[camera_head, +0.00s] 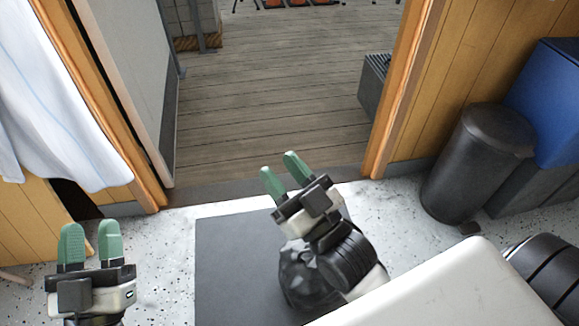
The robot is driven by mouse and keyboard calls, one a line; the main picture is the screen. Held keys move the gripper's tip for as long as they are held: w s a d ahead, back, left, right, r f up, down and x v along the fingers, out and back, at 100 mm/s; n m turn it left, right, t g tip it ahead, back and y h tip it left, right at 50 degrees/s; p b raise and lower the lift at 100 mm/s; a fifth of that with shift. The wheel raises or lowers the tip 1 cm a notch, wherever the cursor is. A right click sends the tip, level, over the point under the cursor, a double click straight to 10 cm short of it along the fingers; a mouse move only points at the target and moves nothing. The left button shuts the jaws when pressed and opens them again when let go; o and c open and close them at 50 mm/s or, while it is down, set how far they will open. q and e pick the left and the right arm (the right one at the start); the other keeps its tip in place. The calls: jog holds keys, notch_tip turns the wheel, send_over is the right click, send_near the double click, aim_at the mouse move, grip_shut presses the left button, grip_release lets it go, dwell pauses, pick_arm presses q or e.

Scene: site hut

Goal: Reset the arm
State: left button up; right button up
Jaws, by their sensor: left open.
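My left gripper (90,238) is at the lower left, its two green fingers pointing up the picture with a gap between them. It is open and empty. My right gripper (282,173) is near the middle, in front of the doorway, with its green fingers pointing to the upper left. Its fingers are apart and nothing shows between them. My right arm comes in from the lower right, bent over the dark mat (225,270).
An open doorway leads to a plank floor (270,110). A black bin (478,165) and a blue container (550,105) stand right. White cloth (55,100) hangs left.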

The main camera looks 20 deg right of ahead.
jog(key=shift+s+d+r+t+h, duration=0.3)
jog(key=shift+s+d+r+t, duration=0.15)
jog(key=shift+r, duration=0.2)
jog(key=shift+a+m, duration=0.1)
jog(key=shift+m, duration=0.2)
